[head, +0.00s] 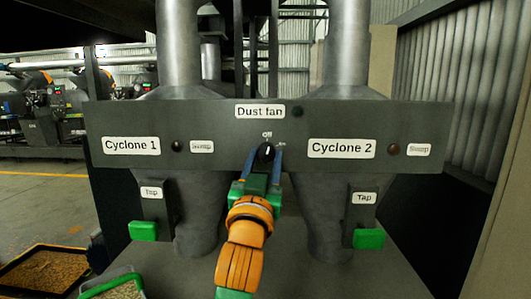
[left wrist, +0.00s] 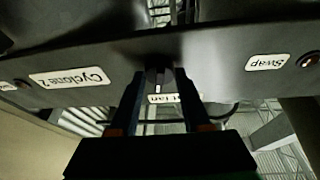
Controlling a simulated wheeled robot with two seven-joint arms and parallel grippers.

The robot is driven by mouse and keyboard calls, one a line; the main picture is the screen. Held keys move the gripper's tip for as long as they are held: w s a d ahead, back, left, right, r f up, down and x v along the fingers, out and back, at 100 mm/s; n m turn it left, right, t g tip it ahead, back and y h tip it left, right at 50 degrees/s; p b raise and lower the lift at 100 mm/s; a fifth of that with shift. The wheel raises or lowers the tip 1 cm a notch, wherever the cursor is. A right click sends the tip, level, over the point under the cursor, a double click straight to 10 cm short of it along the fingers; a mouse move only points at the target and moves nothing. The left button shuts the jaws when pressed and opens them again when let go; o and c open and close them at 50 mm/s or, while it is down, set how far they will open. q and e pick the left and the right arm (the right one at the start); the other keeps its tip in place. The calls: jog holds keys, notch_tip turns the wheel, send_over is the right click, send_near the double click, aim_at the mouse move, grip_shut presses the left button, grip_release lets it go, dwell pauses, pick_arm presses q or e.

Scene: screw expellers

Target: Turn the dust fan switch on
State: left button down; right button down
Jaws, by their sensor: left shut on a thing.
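The dust fan switch is a black rotary knob (head: 265,153) on the grey panel (head: 220,115), below the "Dust fan" label (head: 260,112). "Off" is printed above it, and a smaller, barely legible mark sits to its upper right. My left gripper (head: 264,162) is shut on the knob, one blue finger on each side. The left wrist view, upside down, shows the knob (left wrist: 158,78) between the dark fingertips (left wrist: 159,90). Its pale mark points toward the partly hidden label, seemingly at "Off". My right gripper is not in view.
The panel also carries "Cyclone 1" (head: 131,146) and "Cyclone 2" (head: 341,148) labels with small round lights. Green tap handles (head: 143,231) and (head: 369,238) stick out below, beside the cyclone cones. Trays of brown material (head: 45,270) stand at lower left.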

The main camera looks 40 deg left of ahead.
pick_arm(q)
jog(key=m+h+p, duration=0.1)
jog(key=m, duration=0.1)
jog(key=m+h+p, duration=0.1)
jog(key=m+p, duration=0.1)
jog(key=m, duration=0.1)
jog(key=m+h+p, duration=0.2)
jog(key=shift+s+a+r+m, duration=0.1)
jog(key=shift+a+r+m, duration=0.05)
jog(key=shift+r+m, duration=0.2)
jog(key=shift+a+m+h+p, duration=0.1)
jog(key=shift+m+h+p, duration=0.7)
jog(key=shift+m+p, duration=1.15)
jog(key=shift+f, duration=0.1)
jog(key=shift+c, duration=1.8)
grip_release()
jog(key=shift+a+f, duration=0.1)
